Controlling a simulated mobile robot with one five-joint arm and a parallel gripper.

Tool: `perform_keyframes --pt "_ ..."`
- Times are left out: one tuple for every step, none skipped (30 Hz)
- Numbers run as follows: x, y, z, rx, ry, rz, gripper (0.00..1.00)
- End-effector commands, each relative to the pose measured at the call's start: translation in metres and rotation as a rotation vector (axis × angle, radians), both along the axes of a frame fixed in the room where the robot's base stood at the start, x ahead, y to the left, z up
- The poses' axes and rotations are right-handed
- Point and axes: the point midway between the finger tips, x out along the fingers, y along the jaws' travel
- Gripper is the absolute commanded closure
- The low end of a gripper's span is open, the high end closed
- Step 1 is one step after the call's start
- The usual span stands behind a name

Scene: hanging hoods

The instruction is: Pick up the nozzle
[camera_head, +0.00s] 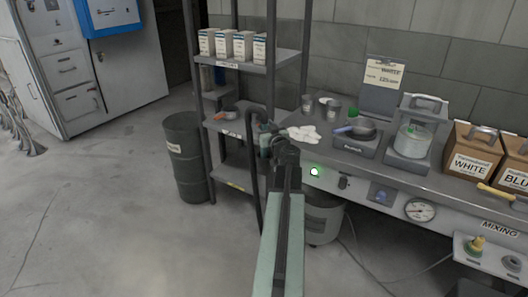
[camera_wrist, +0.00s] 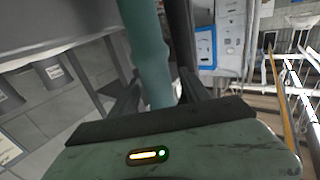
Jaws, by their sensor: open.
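No part is clearly marked as the nozzle. In the wrist view a teal cylindrical piece (camera_wrist: 147,50) runs down from the top edge into the space between the fingers of my gripper (camera_wrist: 158,95). It may be the nozzle, but I cannot tell. My gripper is open, and contact with the piece cannot be made out. In the head view my gripper (camera_head: 280,150) is at the bench's left end, beside the shelf rack, and partly hides a small teal shape (camera_head: 264,136).
The metal rack (camera_head: 233,68) holds white boxes, and a dark drum (camera_head: 184,157) stands left of it. The bench (camera_head: 335,143) carries a white cloth-like item (camera_head: 303,133), a pan (camera_head: 363,128) and labelled boxes. A bucket (camera_head: 322,218) is below.

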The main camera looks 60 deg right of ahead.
Motion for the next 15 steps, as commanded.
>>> perform_keyframes --pt "0.0092 -0.0086 0.0002 0.0 0.0 0.001 0.45" --pt "0.0121 -0.0108 0.0003 0.0 0.0 0.001 0.45" --pt "0.0145 -0.0125 0.0003 0.0 0.0 0.0 0.45" --pt "0.0152 -0.0129 0.0004 0.0 0.0 -0.001 0.45" --pt "0.0153 -0.0127 0.0004 0.0 0.0 -0.001 0.45" --pt "0.0147 -0.012 0.0004 0.0 0.0 -0.001 0.45" --pt "0.0144 -0.0116 0.0004 0.0 0.0 -0.001 0.45" --pt "0.0143 -0.0117 0.0004 0.0 0.0 -0.001 0.45" --pt "0.0142 -0.0116 0.0004 0.0 0.0 -0.001 0.45" --pt "0.0141 -0.0116 0.0004 0.0 0.0 -0.001 0.53" --pt "0.0141 -0.0116 0.0004 0.0 0.0 -0.001 0.62" --pt "0.014 -0.0115 0.0004 0.0 0.0 -0.001 0.73" --pt "0.014 -0.0116 0.0004 0.0 0.0 -0.001 0.81" --pt "0.014 -0.0116 0.0004 0.0 0.0 -0.001 0.9" --pt "0.0138 -0.0116 0.0004 0.0 0.0 -0.001 1.0"
